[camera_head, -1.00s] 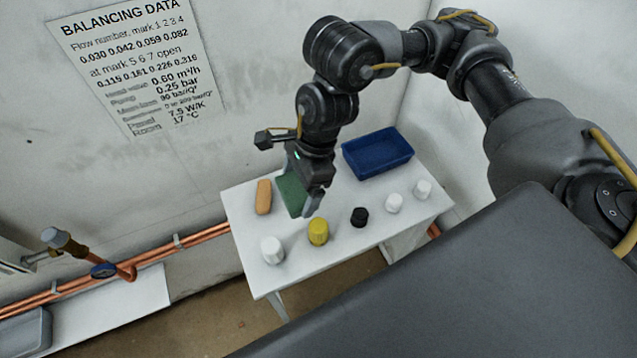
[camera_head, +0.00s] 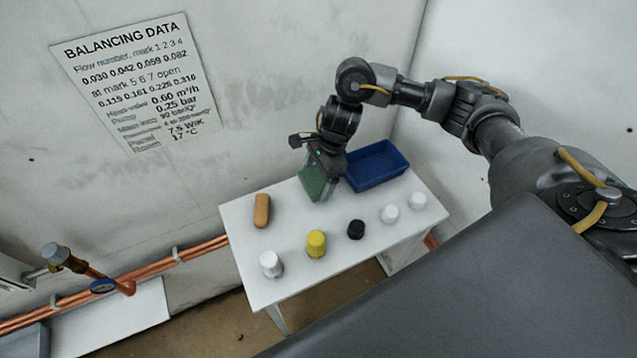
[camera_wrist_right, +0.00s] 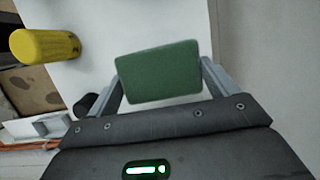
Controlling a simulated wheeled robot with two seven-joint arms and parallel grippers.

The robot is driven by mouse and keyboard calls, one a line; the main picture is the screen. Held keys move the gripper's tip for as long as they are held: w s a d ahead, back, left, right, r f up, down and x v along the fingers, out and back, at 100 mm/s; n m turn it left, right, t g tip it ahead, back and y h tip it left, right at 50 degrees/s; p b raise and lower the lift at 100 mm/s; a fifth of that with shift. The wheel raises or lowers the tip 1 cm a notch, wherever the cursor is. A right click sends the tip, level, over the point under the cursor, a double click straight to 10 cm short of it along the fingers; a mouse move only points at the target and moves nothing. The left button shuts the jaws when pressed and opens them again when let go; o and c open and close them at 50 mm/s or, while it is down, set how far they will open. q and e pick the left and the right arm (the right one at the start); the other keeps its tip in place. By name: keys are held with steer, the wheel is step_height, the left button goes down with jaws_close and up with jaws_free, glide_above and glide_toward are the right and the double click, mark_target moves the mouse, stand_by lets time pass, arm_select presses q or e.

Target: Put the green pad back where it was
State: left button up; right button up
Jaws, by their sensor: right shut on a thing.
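The green pad (camera_head: 313,182) is held between the fingers of my right gripper (camera_head: 325,185), near the back of the white table (camera_head: 290,246) and just left of the blue tray. In the right wrist view the green pad (camera_wrist_right: 160,72) sits between both fingertips of the gripper (camera_wrist_right: 160,80), with the white table top behind it. The head view does not show clearly whether the pad's lower edge touches the table. My left gripper is not in view.
The blue tray (camera_head: 377,165) is at the back right. The table is clear between the orange block and the pad.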

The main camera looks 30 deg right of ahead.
mark_target(318, 184)
steer(key=shift+w+d+f, duration=0.1)
steer(key=shift+f, duration=0.2)
step_height(318, 184, down, 3)
steer(key=shift+r+p, duration=0.1)
steer(key=shift+p, duration=0.25)
steer(key=shift+f+b, duration=0.3)
steer(key=o, duration=0.8)
steer(key=shift+r, duration=0.15)
